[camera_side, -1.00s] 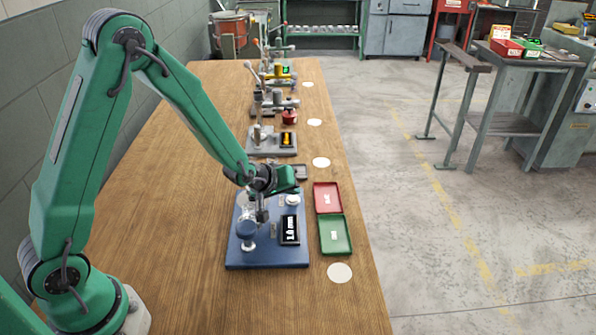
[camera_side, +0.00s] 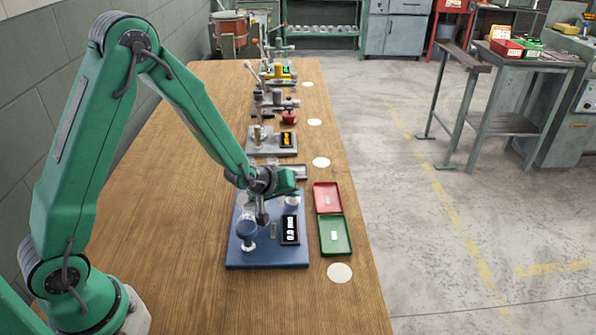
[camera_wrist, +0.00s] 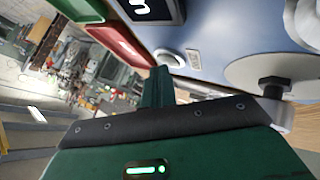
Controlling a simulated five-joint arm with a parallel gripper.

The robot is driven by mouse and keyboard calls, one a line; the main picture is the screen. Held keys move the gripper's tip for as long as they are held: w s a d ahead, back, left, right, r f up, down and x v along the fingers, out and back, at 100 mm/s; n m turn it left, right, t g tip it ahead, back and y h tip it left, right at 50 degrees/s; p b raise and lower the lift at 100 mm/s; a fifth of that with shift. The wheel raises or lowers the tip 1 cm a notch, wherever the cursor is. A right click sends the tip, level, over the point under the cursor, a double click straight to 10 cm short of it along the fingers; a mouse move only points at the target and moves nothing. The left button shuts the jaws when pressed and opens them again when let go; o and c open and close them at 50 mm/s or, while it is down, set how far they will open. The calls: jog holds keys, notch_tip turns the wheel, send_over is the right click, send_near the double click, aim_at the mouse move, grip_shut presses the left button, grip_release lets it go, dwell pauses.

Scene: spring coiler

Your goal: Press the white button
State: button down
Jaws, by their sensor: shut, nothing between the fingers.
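The blue coiler base (camera_side: 262,258) stands on the bench. Its white button (camera_side: 292,202) is at the far right part of the base, partly covered by my gripper; in the wrist view it is a pale round button (camera_wrist: 168,57). My gripper (camera_side: 297,192) is shut and empty, its tip right at the button. In the wrist view the closed green fingertip (camera_wrist: 160,70) lies just beside and partly over the button; I cannot tell whether they touch.
A red tray (camera_side: 327,188) and a green tray (camera_side: 336,249) lie right of the base. Other bench devices (camera_side: 270,140) stand behind. The bench front left is clear.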

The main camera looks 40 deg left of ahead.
aim_at(288, 204)
jog(key=shift+s+f, duration=0.4)
jog(key=shift+s, duration=0.05)
jog(key=shift+s+r, duration=0.2)
jog(key=shift+r, duration=0.65)
jog(key=shift+w+r, duration=0.1)
jog(key=shift+r, duration=0.1)
jog(key=shift+w+r, duration=0.1)
jog(key=shift+r, duration=2.35)
